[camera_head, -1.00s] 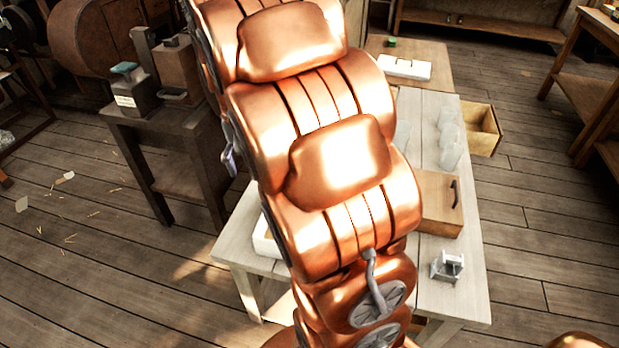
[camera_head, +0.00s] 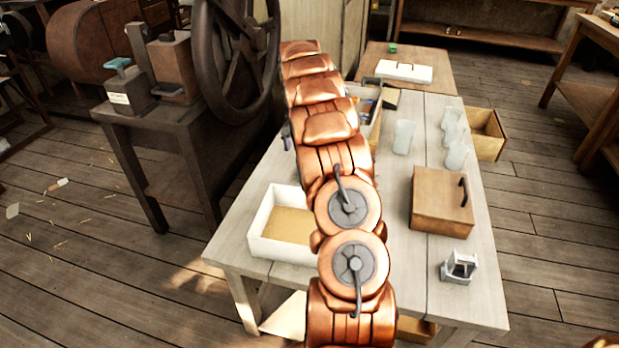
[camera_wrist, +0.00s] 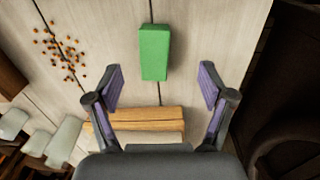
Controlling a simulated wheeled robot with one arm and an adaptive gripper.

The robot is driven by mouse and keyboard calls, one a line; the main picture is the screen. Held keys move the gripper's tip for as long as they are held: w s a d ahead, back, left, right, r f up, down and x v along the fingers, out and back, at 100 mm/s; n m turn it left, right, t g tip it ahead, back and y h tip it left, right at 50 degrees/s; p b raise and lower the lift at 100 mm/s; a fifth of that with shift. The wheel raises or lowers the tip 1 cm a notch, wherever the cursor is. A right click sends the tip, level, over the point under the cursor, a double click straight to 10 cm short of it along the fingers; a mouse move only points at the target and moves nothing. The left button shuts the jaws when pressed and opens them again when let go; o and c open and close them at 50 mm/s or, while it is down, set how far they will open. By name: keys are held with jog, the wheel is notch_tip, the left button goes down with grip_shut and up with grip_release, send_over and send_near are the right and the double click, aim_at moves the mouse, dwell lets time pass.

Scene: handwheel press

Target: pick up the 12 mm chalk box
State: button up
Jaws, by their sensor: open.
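In the wrist view a plain green box (camera_wrist: 155,52) lies on the pale plank table (camera_wrist: 205,35). It is the likeliest chalk box, but I can read no label or size on it. My gripper (camera_wrist: 161,80) is open and empty, one purple-padded finger on each side of the picture. The green box lies ahead of the gap between the fingertips, long side roughly along the gripper's direction. I cannot tell the height of the fingers above the table. In the head view my arm hides this part of the table.
A wooden piece (camera_wrist: 140,122) lies below the green box. Small orange-brown bits (camera_wrist: 62,50) are scattered left. The head view shows a white tray (camera_head: 258,235), frosted glasses (camera_head: 403,137), a wooden box (camera_head: 440,203) and a large dark handwheel (camera_head: 238,55).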

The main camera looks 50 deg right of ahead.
jog(key=shift+m, duration=0.5)
jog(key=d+f, duration=0.4)
jog(key=shift+w+f+b, duration=0.1)
jog(key=shift+f+b, duration=0.05)
jog(key=shift+b, duration=0.25)
jog(key=shift+f, duration=3.85)
jog(key=shift+c, duration=0.4)
jog(key=shift+d, duration=0.1)
jog(key=c, duration=1.2)
jog(key=shift+c, duration=0.2)
jog(key=shift+r, duration=0.15)
